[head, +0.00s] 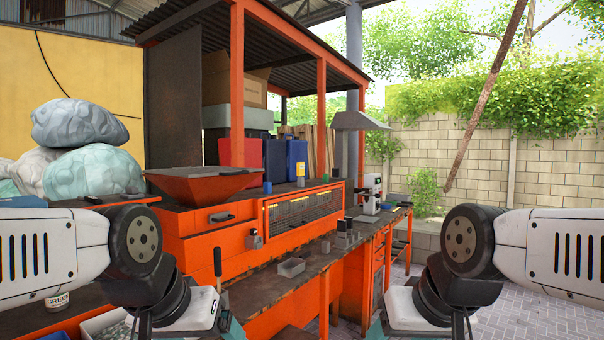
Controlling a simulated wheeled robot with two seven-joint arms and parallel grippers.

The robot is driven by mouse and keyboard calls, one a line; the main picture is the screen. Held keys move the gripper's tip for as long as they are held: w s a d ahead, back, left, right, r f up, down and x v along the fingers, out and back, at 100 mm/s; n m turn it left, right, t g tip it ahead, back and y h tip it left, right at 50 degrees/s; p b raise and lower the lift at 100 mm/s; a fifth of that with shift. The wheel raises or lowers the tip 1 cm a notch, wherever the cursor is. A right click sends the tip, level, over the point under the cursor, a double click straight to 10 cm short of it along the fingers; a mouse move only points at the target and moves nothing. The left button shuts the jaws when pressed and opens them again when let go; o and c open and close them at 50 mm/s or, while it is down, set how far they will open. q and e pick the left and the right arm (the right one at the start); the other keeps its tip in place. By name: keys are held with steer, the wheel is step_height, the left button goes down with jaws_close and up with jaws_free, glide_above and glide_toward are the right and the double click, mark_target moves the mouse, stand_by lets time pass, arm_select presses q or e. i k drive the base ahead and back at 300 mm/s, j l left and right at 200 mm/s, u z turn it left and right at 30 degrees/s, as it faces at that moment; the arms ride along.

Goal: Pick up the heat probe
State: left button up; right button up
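I cannot pick out a heat probe for certain in the head view. My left gripper (232,328) is at the bottom edge, left of centre, in front of the orange bench. My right gripper (375,328) is at the bottom edge, right of centre. Only teal parts of both show, so their opening and any contents are hidden.
The orange machine (205,247) has a hopper (200,184) and a mesh guard. A narrow dark bench (330,262) in front holds a small grey tray (291,267) and metal blocks. A white press-like device (371,194) stands farther back. Paved floor (548,229) is open at right.

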mark_target(301, 166)
steer(key=i+z, duration=0.45)
steer(key=i, duration=0.3)
steer(key=i+l+z, duration=0.2)
steer(key=i+z, duration=0.2)
steer(key=i, duration=0.5)
steer(key=i+z, duration=0.4)
steer(key=i, duration=0.55)
steer(key=i+u, duration=0.4)
steer(key=i, duration=0.25)
steer(key=i+l+u, duration=0.15)
steer(key=i+u, duration=0.25)
steer(key=i, duration=0.2)
